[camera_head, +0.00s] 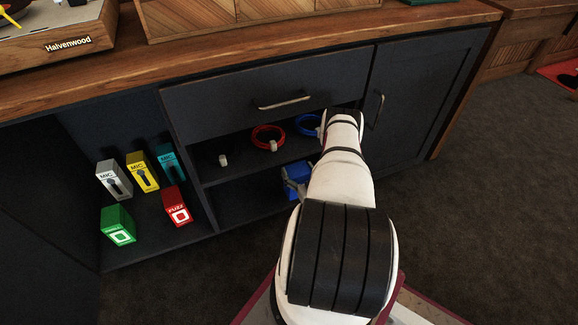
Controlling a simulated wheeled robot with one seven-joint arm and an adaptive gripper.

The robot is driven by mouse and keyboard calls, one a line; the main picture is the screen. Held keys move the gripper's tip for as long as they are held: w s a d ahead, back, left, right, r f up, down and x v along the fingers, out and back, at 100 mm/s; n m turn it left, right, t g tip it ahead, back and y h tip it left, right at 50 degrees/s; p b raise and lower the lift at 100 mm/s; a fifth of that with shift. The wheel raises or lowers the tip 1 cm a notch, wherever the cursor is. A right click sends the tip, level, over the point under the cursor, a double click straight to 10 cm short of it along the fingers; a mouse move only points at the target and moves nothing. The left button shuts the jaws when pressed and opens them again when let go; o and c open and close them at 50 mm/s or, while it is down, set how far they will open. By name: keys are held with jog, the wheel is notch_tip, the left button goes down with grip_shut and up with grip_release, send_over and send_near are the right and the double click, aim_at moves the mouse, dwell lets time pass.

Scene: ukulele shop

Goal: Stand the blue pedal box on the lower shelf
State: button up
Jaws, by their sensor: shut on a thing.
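The blue pedal box (298,170) shows at the mouth of the lower shelf (240,205), under the middle shelf board. My gripper (291,184) is at its left side and shut on it. My white arm reaches in from the lower right and hides the box's right part and most of the gripper. I cannot tell whether the box touches the shelf floor or how upright it is.
The shelf above holds a red cable coil (268,137), a blue coil (308,125) and a small pale object (223,160). In the left bay stand green (117,224), red (175,205) and several other boxes. A drawer (270,95) is above. The lower shelf's left looks clear.

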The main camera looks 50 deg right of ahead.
jog(key=w+d+f+b, duration=0.4)
jog(key=w+d+b, duration=0.1)
jog(key=w, duration=0.1)
jog(key=shift+w, duration=0.25)
jog(key=shift+f, duration=0.15)
jog(key=o, duration=2)
jog(key=shift+f, duration=0.1)
jog(key=p+v, duration=0.4)
jog(key=v, duration=0.8)
jog(key=shift+s, duration=0.15)
